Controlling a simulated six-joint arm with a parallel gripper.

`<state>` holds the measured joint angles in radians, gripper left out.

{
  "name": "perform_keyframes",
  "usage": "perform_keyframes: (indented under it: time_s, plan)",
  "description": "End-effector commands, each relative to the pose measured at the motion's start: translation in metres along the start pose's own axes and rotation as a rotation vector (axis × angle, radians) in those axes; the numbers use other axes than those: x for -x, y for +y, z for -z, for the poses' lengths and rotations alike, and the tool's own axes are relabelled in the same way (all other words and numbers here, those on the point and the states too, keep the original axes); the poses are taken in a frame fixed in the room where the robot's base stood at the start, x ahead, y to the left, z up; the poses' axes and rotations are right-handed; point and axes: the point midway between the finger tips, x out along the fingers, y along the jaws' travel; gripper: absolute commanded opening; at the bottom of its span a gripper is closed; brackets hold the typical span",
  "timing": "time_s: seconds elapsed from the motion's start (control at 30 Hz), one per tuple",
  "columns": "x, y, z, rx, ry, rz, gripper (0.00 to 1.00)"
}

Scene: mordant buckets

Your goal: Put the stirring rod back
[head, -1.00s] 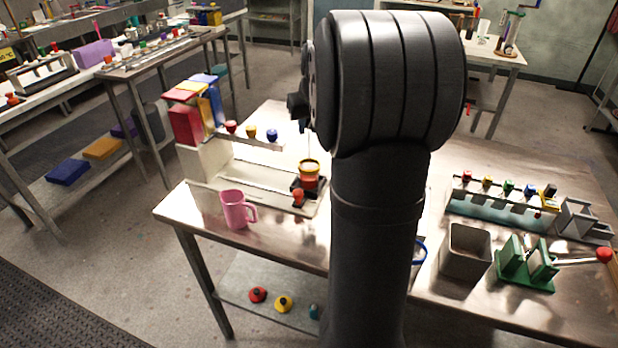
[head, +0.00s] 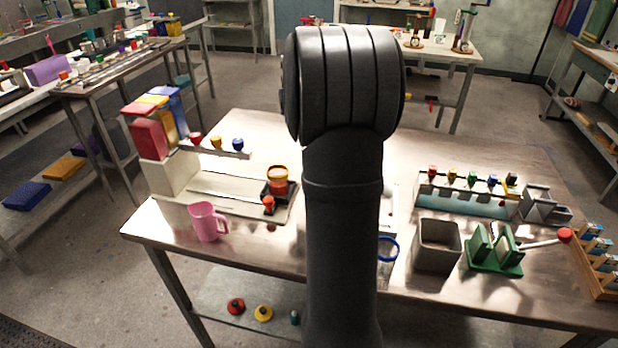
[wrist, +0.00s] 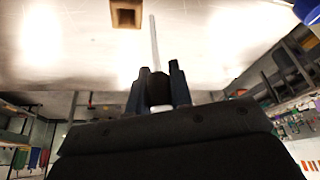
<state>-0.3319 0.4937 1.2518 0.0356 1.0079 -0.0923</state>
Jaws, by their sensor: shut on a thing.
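In the wrist view my gripper (wrist: 158,88) is shut on the stirring rod (wrist: 154,42), a thin pale rod with a dark thicker part between the fingers. The rod's pale length reaches out past the fingertips over the bright tabletop. A small brown square piece with a darker centre (wrist: 127,14) lies beyond the fingers, left of the rod and apart from it in the picture; I cannot tell if it is a holder. In the head view my arm hides the gripper and rod. An orange pot with a yellow rim (head: 279,180) stands in a dark base at left.
A pink jug (head: 207,222) stands near the front left edge. A blue-rimmed container (head: 388,249) is partly behind my arm. A grey bin (head: 437,246), a green clamp-like device (head: 494,250) and a rack of coloured stoppers (head: 468,195) stand at right. A blue thing (wrist: 308,10) edges the wrist view.

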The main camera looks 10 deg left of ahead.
Motion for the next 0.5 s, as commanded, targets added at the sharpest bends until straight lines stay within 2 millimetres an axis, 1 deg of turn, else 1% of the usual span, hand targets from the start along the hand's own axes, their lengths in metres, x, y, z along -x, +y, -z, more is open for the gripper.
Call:
perform_keyframes:
  time_s: [0.03,0.1,0.2,0.3,0.5]
  plan:
    - [-0.009,0.015,0.004,-0.038,-0.001,-0.017,0.00]
    - [-0.017,0.031,0.008,-0.083,0.001,-0.034,0.00]
    - [-0.025,0.046,0.011,-0.123,0.002,-0.051,0.00]
    - [-0.036,0.050,0.008,-0.139,0.002,-0.057,0.00]
    - [-0.063,0.050,-0.003,-0.138,0.001,-0.057,0.00]
